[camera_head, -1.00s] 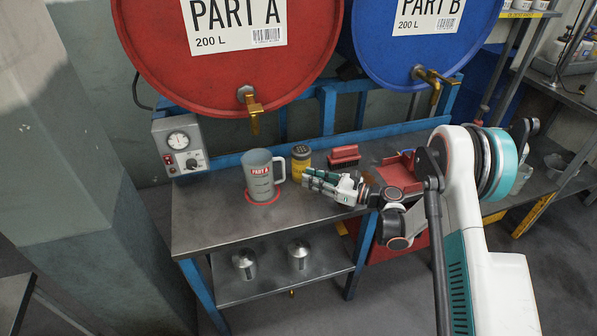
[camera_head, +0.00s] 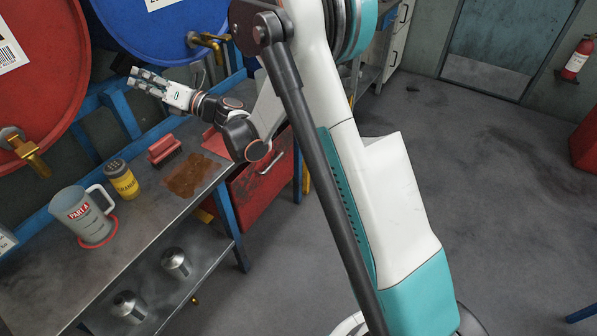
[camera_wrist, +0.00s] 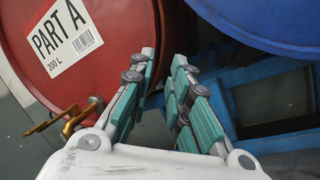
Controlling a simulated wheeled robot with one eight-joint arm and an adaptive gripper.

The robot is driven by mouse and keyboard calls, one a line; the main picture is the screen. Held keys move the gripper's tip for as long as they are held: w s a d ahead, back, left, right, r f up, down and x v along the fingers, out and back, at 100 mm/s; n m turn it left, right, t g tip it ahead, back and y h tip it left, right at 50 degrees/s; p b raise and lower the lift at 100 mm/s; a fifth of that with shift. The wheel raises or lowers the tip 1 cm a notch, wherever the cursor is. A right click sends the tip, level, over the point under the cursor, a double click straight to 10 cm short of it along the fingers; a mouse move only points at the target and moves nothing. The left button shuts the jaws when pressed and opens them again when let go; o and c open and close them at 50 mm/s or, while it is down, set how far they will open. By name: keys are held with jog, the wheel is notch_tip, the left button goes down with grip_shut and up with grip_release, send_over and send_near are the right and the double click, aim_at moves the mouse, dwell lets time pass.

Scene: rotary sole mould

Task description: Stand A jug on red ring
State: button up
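The grey A jug (camera_head: 80,214), with a red PART A label and a handle toward the right, stands upright on the metal bench. The red ring (camera_head: 100,242) shows around the front and right of its base. The jug appears to stand on the ring, but its far side is hidden. My gripper (camera_head: 133,80) is apart from the jug, raised above the back of the bench near the blue drum. In the wrist view my gripper (camera_wrist: 165,65) has its fingers spread with nothing between them.
A yellow tin (camera_head: 123,182) stands close right of the jug handle, with a red block (camera_head: 164,150) beyond it. A brown stain (camera_head: 194,178) marks the bench. Red drum (camera_head: 30,75) and blue drum (camera_head: 165,30) have brass taps. Metal cans (camera_head: 176,262) stand on the lower shelf.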

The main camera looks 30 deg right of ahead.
jog(key=s+d+r+m+t+h, duration=0.2)
jog(key=d+r+m+t+h, duration=0.2)
jog(key=d+r+m+h, duration=0.65)
jog(key=s+d+r+m+g+h, duration=0.15)
jog(key=s+d+m+h, duration=0.25)
jog(key=s+d+m, duration=0.7)
jog(key=s+f+m+g, duration=0.3)
jog(key=s+f+m, duration=0.2)
jog(key=s, duration=0.4)
jog(key=s+f+m+g, duration=0.4)
jog(key=s+f+m, duration=0.1)
jog(key=s, duration=0.5)
jog(key=s+f+m+g, duration=0.3)
jog(key=s+f+m, duration=0.2)
jog(key=s, duration=0.5)
jog(key=shift+d+f, duration=0.35)
jog(key=shift+f, duration=0.5)
jog(key=shift+s+m, duration=0.1)
jog(key=shift+m, duration=0.15)
